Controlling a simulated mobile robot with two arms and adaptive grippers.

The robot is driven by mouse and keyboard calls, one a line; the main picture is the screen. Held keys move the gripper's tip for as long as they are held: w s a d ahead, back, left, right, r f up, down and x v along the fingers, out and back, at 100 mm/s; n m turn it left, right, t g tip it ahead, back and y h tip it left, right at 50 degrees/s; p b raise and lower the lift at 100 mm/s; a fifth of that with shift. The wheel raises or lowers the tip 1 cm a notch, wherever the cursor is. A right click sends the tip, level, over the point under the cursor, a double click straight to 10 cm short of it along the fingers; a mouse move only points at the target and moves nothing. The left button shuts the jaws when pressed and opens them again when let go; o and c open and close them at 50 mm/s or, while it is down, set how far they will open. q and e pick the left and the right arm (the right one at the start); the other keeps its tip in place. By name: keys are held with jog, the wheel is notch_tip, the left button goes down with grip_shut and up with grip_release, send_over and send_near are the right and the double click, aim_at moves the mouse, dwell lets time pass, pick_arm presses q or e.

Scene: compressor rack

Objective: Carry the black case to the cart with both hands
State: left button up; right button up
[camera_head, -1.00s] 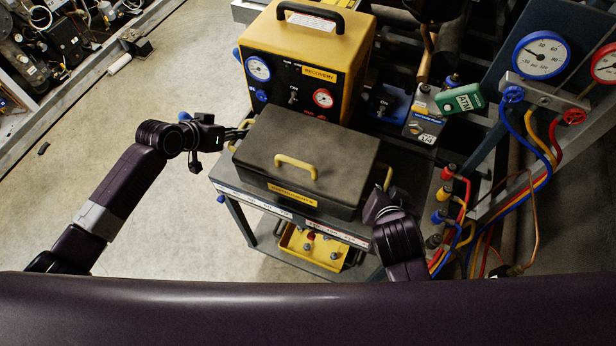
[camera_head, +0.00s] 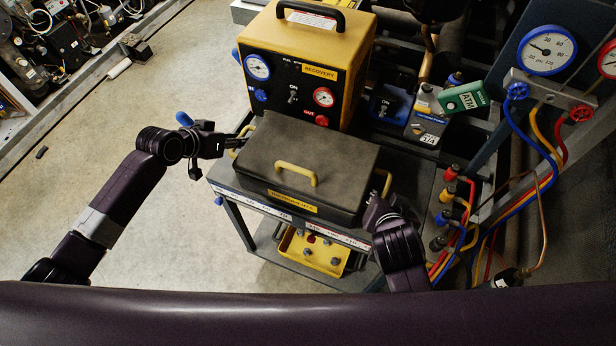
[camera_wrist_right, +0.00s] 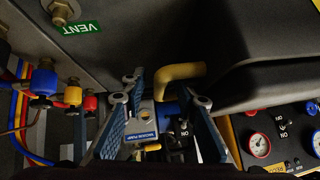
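The black case (camera_head: 345,165), with a yellow top handle (camera_head: 295,172) and a yellow front label, is level over the top of the grey cart (camera_head: 250,200). I cannot tell whether it rests on the top or is slightly above. My left gripper (camera_head: 240,138) is at the case's left side handle; its fingers are too small to read. My right gripper (camera_head: 380,190) is at the right side handle (camera_head: 387,183). In the right wrist view, the right gripper's fingers (camera_wrist_right: 158,92) are spread apart, with the yellow side handle (camera_wrist_right: 180,78) near their tips.
A yellow recovery machine (camera_head: 350,75) stands close behind the case. A green-labelled box (camera_head: 465,97) and a manifold with gauges (camera_head: 547,50) and coloured hoses (camera_head: 515,215) crowd the right. A yellow tray (camera_head: 300,250) is on the cart's lower shelf.

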pick_arm(q)
jog(key=shift+a+r, duration=0.1)
jog(key=v, duration=1.1)
jog(key=shift+s+r, duration=0.25)
jog(key=shift+s, duration=0.1)
pick_arm(e)
jog(key=v, duration=0.7)
jog(key=shift+s+r, duration=0.15)
jog(key=shift+s, duration=0.05)
